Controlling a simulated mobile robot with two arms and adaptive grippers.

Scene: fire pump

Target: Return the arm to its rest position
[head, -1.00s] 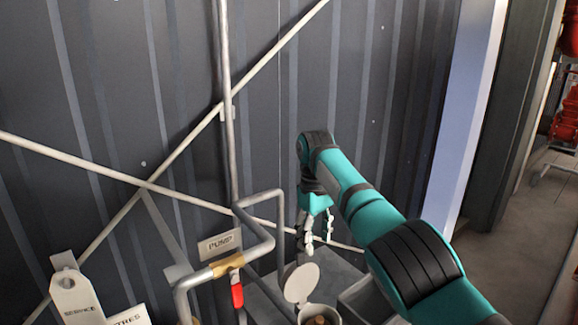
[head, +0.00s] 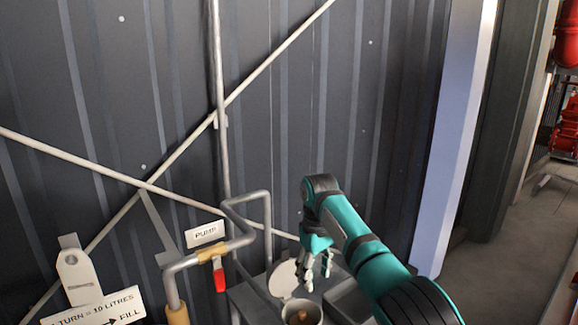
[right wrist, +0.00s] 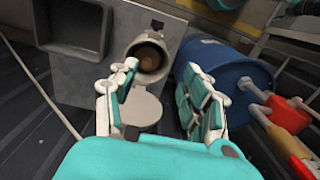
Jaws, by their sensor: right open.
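My right arm comes in from the lower right in the head view, and its teal gripper (head: 316,268) points down near the grey metal bench. In the right wrist view the same gripper (right wrist: 160,108) has its two fingers spread apart, with nothing between them. Beyond the fingers are a round cup-like opening (right wrist: 150,60) with something brown inside and its pale round lid (right wrist: 140,106). In the head view the lid (head: 284,280) stands left of the gripper, and the cup (head: 302,312) is just below. My left gripper is not seen.
A bent grey pipe handle (head: 240,240) with a PUMP sign (head: 205,233) and red grip (head: 220,280) stands to the left. A blue drum (right wrist: 232,85) lies beside the opening. A dark tray (head: 348,300) is right of the cup. Open floor (head: 500,270) shows at the right.

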